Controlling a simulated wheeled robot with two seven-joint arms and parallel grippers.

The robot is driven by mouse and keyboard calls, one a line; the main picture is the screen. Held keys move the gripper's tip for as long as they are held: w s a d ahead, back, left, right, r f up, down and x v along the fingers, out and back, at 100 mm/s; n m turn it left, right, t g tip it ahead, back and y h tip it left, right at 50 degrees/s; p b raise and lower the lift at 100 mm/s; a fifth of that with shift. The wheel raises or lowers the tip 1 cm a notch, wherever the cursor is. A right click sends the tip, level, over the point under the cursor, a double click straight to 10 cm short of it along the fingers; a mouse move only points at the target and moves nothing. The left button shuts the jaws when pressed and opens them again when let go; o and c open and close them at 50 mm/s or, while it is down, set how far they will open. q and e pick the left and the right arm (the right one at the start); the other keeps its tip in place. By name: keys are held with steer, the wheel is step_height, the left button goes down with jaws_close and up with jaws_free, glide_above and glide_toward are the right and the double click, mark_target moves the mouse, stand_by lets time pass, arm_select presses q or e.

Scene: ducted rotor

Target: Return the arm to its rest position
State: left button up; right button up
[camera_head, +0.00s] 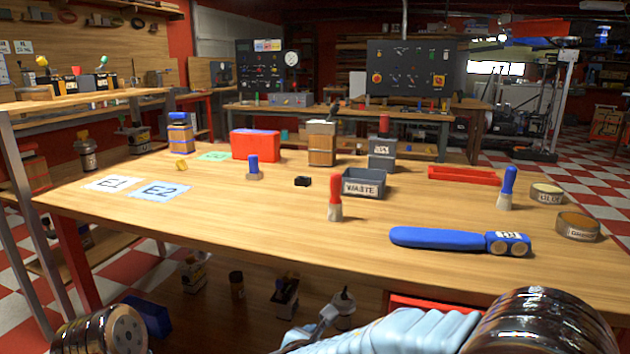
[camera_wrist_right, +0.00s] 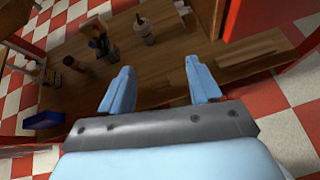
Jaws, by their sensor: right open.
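My right arm comes in at the bottom right of the head view, a glossy dark link followed by a light blue part. My right gripper (camera_head: 318,325) is low, in front of the table's near edge and below the tabletop. In the right wrist view the two light blue fingers (camera_wrist_right: 160,75) stand wide apart with nothing between them. The wooden lower shelf (camera_wrist_right: 160,62) lies beyond them. A dark rounded link of mine shows at the bottom left of the head view. My left gripper is not in view.
The wooden table (camera_head: 270,225) carries a blue-handled tool (camera_head: 440,239), a red-handled tool (camera_head: 335,195), a grey WASTE bin (camera_head: 364,184) and a red tray (camera_head: 463,176). Bottles and boxes (camera_head: 285,297) stand on the shelf below. The table's front middle is bare.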

steer(key=s+d+f+m+g+y, duration=0.3)
steer(key=s+f+m, duration=0.3)
steer(key=f+m, duration=0.4)
steer(key=s+d+f+m+g+y, duration=0.3)
steer(key=s+f+m, duration=0.3)
steer(key=f+m, duration=0.5)
steer(key=s+d+f+m+g+y, duration=0.2)
steer(key=s+f+m+g, duration=0.2)
steer(key=s+f+m, duration=0.3)
step_height(320, 180, down, 6)
steer(key=m, duration=0.3)
steer(key=shift+d+f+m+y, duration=0.25)
steer(key=shift+d+m+y, duration=0.05)
steer(key=shift+d+y, duration=0.1)
steer(key=shift+o, duration=0.2)
steer(key=shift+a, duration=0.1)
